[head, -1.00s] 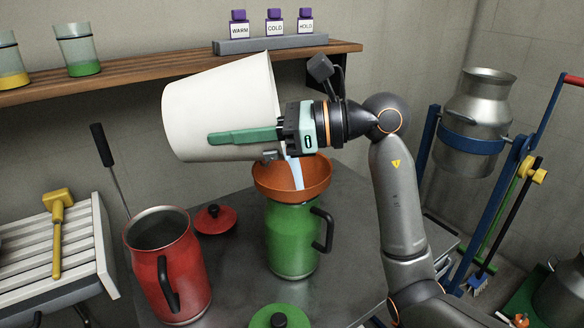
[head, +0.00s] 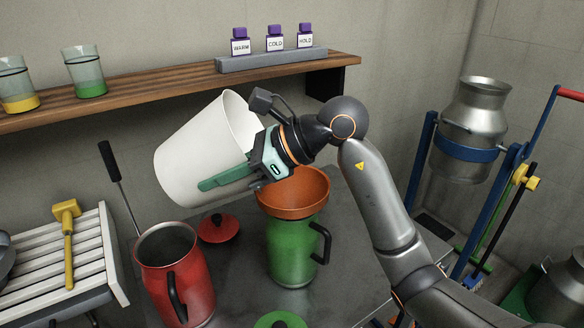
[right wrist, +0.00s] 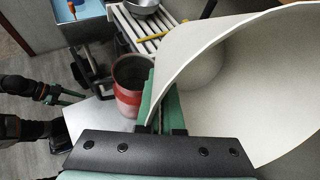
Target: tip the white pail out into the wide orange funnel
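The white pail (head: 198,152) is tilted, its mouth facing up and to the right, above and left of the orange funnel (head: 293,192). My right gripper (head: 232,176) is shut on the pail; a green finger lies along its outer side. In the right wrist view the pail (right wrist: 235,70) shows a bare pale inside, with part of it out of frame. No stream shows between pail and funnel. The funnel sits upright in the mouth of the green jug (head: 290,248). What appears to be my left gripper (right wrist: 62,96) shows small in the right wrist view, its opening unclear.
An open red jug (head: 178,280) stands left of the green jug, with a red lid (head: 218,228) behind it. A green lid (head: 279,320) lies in front. A wooden shelf (head: 160,88) with glasses and labelled bottles runs along the wall behind.

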